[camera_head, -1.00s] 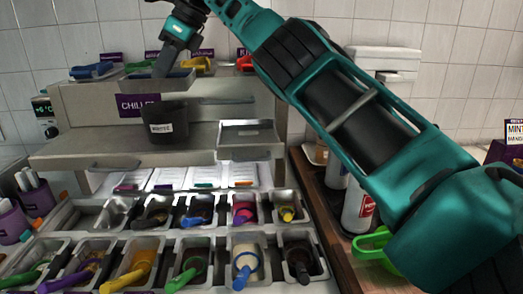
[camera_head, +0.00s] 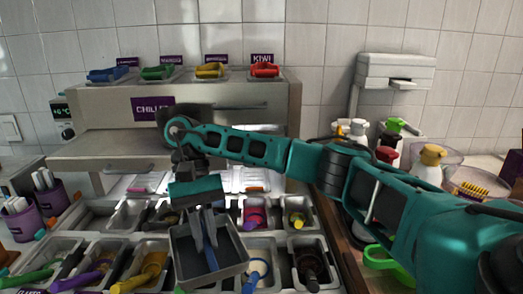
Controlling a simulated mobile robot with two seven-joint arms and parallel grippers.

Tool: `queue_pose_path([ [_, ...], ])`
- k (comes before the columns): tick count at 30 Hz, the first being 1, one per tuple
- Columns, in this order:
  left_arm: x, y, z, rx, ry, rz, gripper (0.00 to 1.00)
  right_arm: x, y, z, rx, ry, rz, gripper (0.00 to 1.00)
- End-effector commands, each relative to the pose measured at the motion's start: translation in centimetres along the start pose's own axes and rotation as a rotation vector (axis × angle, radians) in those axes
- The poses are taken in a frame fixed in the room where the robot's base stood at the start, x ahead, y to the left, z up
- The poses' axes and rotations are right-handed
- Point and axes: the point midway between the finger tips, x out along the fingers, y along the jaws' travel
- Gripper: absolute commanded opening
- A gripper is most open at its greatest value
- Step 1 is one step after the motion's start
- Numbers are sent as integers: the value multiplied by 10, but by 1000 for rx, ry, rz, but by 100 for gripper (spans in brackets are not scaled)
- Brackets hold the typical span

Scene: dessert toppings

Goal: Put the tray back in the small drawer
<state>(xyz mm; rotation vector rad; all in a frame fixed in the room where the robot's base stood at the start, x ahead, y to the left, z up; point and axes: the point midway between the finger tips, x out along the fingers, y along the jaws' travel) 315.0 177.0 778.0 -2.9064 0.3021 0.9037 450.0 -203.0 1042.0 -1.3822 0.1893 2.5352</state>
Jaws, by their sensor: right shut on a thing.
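A grey rectangular metal tray (camera_head: 225,272) hangs in front of me, above the topping pans. My right gripper (camera_head: 205,240) is shut on it, with its fingers reaching down into the tray. The tray looks empty apart from the fingers. The steel chiller cabinet (camera_head: 88,118), with a purple label, stands behind. A flat steel surface (camera_head: 100,152) juts out from its lower front. My right forearm crosses the cabinet's right side and hides much of it, so I cannot tell how the small drawer stands. My left gripper is not in view.
Blue (camera_head: 108,74), green (camera_head: 157,72), yellow (camera_head: 211,70) and red (camera_head: 265,69) scoops sit on top of the cabinet. Pans with coloured handles fill the counter below. Bottles (camera_head: 430,165) stand at right, cups with utensils (camera_head: 48,195) at left.

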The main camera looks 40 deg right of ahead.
Motion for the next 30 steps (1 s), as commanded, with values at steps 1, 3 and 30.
queue_pose_path([
  [1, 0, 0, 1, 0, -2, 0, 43, 14, -1, 2, -64, -3, 42, 0],
  [3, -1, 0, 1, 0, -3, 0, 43, 30, -2, 4, -144, -3, 93, 0],
  [30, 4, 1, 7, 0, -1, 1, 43, 47, -1, 5, -185, 3, 112, 0],
])
